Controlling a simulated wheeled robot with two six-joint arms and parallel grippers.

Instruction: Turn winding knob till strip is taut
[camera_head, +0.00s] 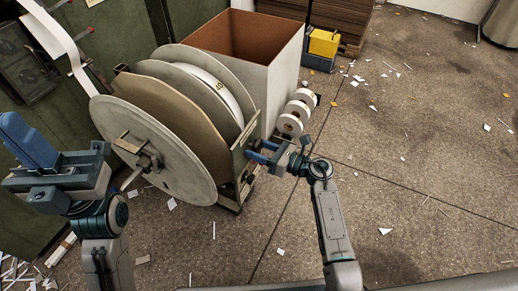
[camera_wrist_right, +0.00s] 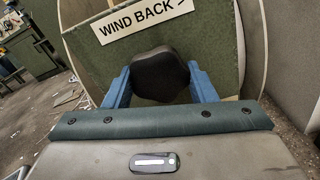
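The winding knob (camera_wrist_right: 160,74) is dark and rounded, on a green panel under a "WIND BACK" sign (camera_wrist_right: 144,20) in the right wrist view. The blue fingers of my right gripper (camera_wrist_right: 160,88) stand on both sides of it and appear to touch it. In the head view my right gripper (camera_head: 262,151) is at the right side of the reel stand, where the knob is hidden. The pale strip (camera_head: 62,40) runs from the upper left down to the large reel (camera_head: 155,150), with a bend. My left gripper (camera_head: 28,145) is raised at the left, away from the reel; its finger gap is unclear.
A large open bin (camera_head: 272,80) stands behind the reel. Several small white rolls (camera_head: 291,124) lie beside it, near a yellow box (camera_head: 323,43). Green cabinets (camera_head: 110,30) line the left. The floor at right is open, with paper scraps.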

